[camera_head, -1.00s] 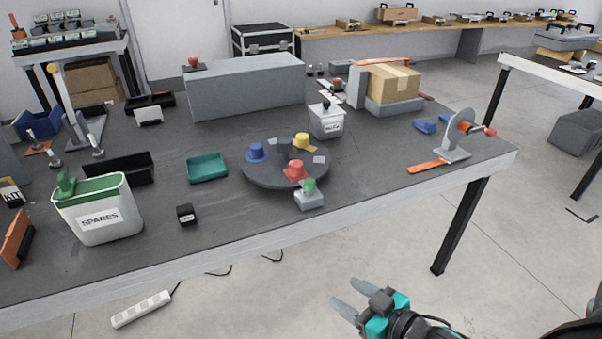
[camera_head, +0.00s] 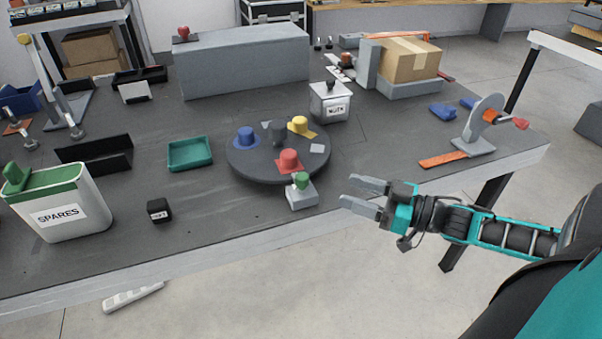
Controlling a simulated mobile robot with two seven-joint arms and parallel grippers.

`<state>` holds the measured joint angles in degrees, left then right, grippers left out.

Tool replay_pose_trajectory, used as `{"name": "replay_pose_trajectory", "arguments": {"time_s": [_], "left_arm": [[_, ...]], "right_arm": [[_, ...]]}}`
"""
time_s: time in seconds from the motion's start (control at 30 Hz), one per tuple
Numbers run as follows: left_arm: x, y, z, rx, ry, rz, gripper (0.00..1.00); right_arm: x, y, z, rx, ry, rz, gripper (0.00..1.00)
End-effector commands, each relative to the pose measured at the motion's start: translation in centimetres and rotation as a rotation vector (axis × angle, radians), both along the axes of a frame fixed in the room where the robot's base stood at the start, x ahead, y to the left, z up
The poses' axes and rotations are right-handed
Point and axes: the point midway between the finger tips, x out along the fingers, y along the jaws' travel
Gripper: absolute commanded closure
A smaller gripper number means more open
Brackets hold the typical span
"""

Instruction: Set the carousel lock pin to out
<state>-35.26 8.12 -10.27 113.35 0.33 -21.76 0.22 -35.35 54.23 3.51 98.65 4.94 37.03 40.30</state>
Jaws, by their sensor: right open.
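The carousel (camera_head: 245,166) is a round dark disc on the table, bearing a blue, a yellow and a red hat-shaped piece and a dark grey post. At its front edge stands a small light grey block (camera_head: 302,199) with a green knob (camera_head: 301,180) on top; it looks like the lock pin. Whether the pin is in or out I cannot tell. My right gripper (camera_head: 363,195) is open and empty, to the right of the green knob and apart from it, with its fingers pointing left near the table's front edge. My left gripper is not in view.
A white lidded box (camera_head: 330,103) stands behind the carousel. A teal tray (camera_head: 190,154) and a small black block (camera_head: 159,210) lie to the left, with a white SPARES bin (camera_head: 62,212) farther left. A grey stand with a disc and crank (camera_head: 480,130) is at the right.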

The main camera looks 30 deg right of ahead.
Motion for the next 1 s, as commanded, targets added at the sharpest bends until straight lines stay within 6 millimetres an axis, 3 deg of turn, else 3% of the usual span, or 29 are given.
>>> {"name": "replay_pose_trajectory", "arguments": {"time_s": [0.6,1.0], "left_arm": [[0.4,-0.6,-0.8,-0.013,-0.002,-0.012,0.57],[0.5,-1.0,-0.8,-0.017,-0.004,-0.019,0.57]], "right_arm": [[7.9,4.9,0.0,0.000,-0.004,-0.001,0.44],[10.3,6.3,0.0,-0.001,0.000,-0.001,0.44]]}}
